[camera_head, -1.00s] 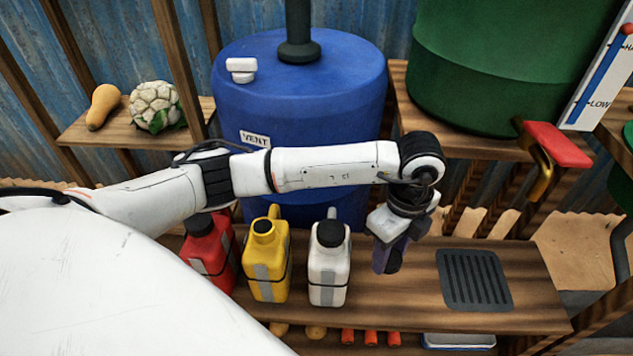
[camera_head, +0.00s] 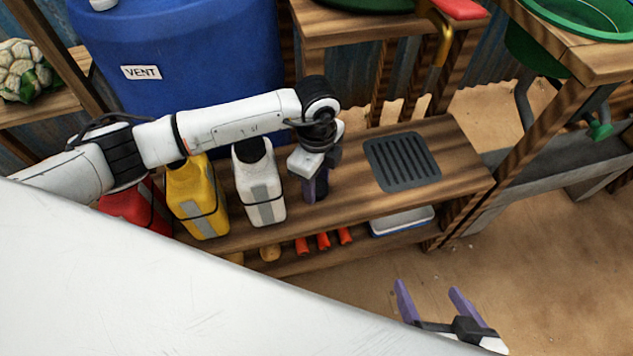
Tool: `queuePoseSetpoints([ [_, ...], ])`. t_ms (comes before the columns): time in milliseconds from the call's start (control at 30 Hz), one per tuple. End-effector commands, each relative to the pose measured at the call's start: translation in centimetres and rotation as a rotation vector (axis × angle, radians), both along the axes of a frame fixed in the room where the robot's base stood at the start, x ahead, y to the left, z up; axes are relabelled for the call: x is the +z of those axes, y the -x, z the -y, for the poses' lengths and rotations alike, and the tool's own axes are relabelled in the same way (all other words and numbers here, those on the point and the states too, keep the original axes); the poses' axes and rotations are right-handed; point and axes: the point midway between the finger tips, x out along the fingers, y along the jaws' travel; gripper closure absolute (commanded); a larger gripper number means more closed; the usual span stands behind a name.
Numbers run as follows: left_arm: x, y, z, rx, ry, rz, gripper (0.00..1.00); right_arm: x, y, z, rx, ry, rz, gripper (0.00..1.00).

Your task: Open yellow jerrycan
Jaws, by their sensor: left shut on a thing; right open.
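The yellow jerrycan (camera_head: 197,203) stands upright on the wooden bench, with a grey front patch and a dark strap; my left arm covers its top and mouth. The white jerrycan (camera_head: 262,195) with a black top stands to its right, and the red jerrycan (camera_head: 137,207) to its left, partly hidden by my arm. My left gripper (camera_head: 314,192) points down just right of the white jerrycan, shut on a small dark thing that looks like a black cap (camera_head: 322,188). My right gripper (camera_head: 432,292) is open and empty at the lower right, in front of the bench.
A dark ribbed mat (camera_head: 402,161) lies bare on the bench's right part. The blue barrel (camera_head: 200,75) marked VENT stands behind the cans. Orange things (camera_head: 323,241) and a white-blue tray (camera_head: 402,221) sit on the lower shelf. The sandy floor right of the bench is clear.

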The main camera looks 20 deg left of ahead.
Motion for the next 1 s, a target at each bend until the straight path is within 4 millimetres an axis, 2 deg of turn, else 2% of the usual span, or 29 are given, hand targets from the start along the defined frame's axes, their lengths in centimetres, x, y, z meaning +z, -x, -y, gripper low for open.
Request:
queuePoseSetpoints([
  [267,-0.2,0.0,0.0,0.000,0.000,0.000,0.89,-0.1,0.0,0.0,0.002,0.001,-0.004,0.20],
  [300,-0.3,0.0,0.0,0.000,0.000,0.000,0.60,-0.1,0.0,-0.1,0.003,0.000,-0.005,0.20],
  [400,-0.2,0.0,0.0,0.000,0.000,0.000,0.43,-0.1,-0.1,-0.1,0.003,0.000,-0.004,0.20],
  [767,0.3,0.0,0.0,0.000,0.000,0.001,0.43,0.3,-0.1,0.0,0.001,0.000,0.000,0.20],
  [867,1.5,-0.1,0.0,0.000,0.001,0.002,0.43,0.9,-0.4,0.0,-0.003,-0.001,0.017,0.20],
  [1000,4.4,-0.1,0.0,-0.001,0.000,0.004,0.43,0.9,0.7,0.5,-0.016,0.002,0.015,0.20],
])
